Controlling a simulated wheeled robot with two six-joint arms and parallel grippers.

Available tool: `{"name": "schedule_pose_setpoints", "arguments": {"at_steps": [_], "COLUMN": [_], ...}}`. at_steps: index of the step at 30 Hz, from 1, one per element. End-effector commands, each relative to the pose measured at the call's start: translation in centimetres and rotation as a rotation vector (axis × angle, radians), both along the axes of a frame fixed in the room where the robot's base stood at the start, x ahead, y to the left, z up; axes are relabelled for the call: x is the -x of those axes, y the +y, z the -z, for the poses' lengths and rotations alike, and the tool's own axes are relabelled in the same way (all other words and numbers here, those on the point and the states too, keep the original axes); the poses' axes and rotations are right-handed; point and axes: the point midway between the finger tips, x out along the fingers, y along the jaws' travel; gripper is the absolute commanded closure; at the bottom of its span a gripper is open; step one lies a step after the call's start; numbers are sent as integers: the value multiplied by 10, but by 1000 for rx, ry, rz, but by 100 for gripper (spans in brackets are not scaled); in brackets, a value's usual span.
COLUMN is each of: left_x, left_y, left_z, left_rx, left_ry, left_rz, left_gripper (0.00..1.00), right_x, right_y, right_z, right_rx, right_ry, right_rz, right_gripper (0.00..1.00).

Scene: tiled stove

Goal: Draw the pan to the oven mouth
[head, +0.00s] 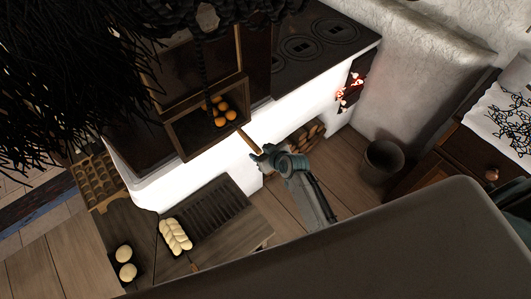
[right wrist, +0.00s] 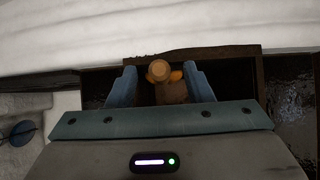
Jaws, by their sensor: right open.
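The dark pan (head: 233,105) with several orange-brown buns (head: 221,112) sits inside the open oven mouth (head: 178,126) of the white tiled stove. Its wooden handle (head: 248,139) sticks out of the mouth toward my right gripper (head: 262,158). In the right wrist view, the round handle end (right wrist: 158,70) lies between the two blue fingers of that gripper (right wrist: 158,88), with a gap on each side. The buns show partly behind it. The gripper is open and not closed on the handle. My left gripper is not in view.
A slatted wooden bench (head: 217,211) with a braided loaf (head: 175,236) stands below the mouth. Two pale dough rounds (head: 126,263) lie at lower left. Firewood (head: 306,137) fills a niche, a glowing firebox (head: 350,91) is right, and a bucket (head: 383,161) stands on the floor.

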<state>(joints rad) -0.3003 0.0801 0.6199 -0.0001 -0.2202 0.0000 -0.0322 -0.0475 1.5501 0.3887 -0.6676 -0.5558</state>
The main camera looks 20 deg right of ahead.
Motion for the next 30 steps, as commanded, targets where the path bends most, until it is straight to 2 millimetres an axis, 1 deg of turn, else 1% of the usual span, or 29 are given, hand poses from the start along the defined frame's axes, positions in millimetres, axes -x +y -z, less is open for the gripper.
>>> {"name": "schedule_pose_setpoints", "arguments": {"at_steps": [5, 12, 18, 24, 30], "left_x": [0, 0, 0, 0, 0], "left_y": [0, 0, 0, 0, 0], "left_z": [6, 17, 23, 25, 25], "left_rx": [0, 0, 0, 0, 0], "left_ry": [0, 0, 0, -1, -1], "left_rz": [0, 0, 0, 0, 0], "left_gripper": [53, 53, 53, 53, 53], "right_x": [14, 46, 68, 78, 80], "right_y": [-5, -16, -24, -28, -28], "right_z": [-9, -35, -54, -63, -65], "right_rx": [2, 2, 1, 0, 0], "right_ry": [-3, -4, -5, -4, -3], "right_rz": [0, 0, 0, 0, 1], "right_gripper": [53, 53, 53, 53, 53]}}
